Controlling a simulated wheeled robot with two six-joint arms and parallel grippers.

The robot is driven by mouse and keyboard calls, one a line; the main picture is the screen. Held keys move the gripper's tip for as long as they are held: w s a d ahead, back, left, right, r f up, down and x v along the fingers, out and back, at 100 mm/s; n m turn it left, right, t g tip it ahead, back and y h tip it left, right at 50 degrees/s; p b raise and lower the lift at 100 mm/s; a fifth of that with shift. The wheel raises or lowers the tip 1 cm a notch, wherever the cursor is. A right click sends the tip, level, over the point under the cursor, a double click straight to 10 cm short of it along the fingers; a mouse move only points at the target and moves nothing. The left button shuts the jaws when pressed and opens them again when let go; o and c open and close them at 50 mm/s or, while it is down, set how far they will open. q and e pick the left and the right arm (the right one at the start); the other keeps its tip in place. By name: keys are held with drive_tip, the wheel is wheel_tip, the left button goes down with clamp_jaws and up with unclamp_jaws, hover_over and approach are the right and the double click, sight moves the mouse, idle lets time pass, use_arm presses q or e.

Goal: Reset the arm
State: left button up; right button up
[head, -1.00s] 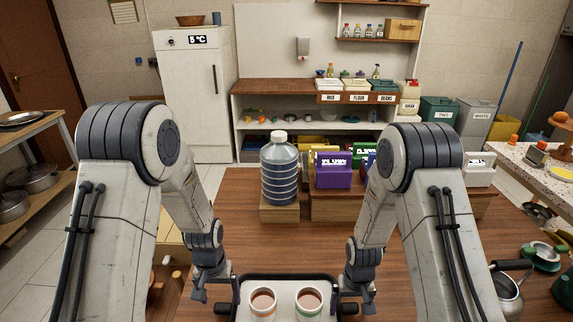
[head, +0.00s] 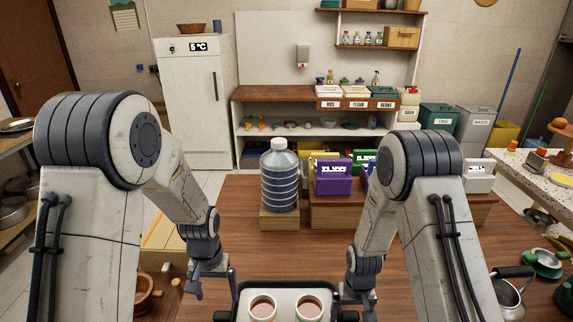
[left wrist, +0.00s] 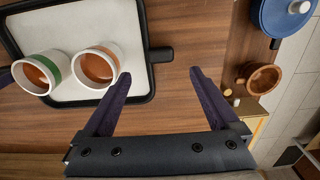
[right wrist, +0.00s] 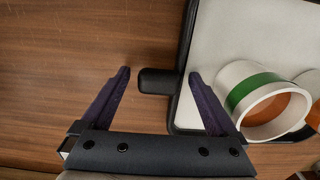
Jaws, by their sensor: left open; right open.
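A dark-rimmed tray (head: 286,286) with a pale inside lies on the wooden table at the bottom middle of the head view. Two white cups stand on it: one with an orange band (left wrist: 96,66) and one with a green band (right wrist: 258,100), both holding brown liquid. My left gripper (left wrist: 159,73) is open and empty, its tips just short of the tray's near handle (left wrist: 160,54) in the left wrist view. My right gripper (right wrist: 158,73) is open, with the other handle (right wrist: 157,82) between its fingers; whether they touch it cannot be told. The grippers also show in the head view, left (head: 215,286) and right (head: 357,293).
A large water bottle (head: 279,180) stands on a wooden block behind the tray, beside a purple box (head: 333,180). A metal pot (head: 510,297) is at right. A brown wooden bowl (left wrist: 262,78) and blue lidded pot (left wrist: 285,16) lie off the left side.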

sight(222, 316)
wheel_tip(222, 316, up, 12)
wheel_tip(222, 316, down, 12)
drive_tip(key=shift+f, duration=0.1)
use_arm(q)
wheel_tip(222, 316, down, 9)
drive_tip(key=shift+s+f, duration=0.1)
wheel_tip(222, 316, up, 8)
drive_tip(key=p, duration=0.9)
drive_tip(key=shift+r, duration=0.2)
use_arm(e)
wheel_tip(222, 316, up, 10)
drive_tip(key=shift+f, duration=0.25)
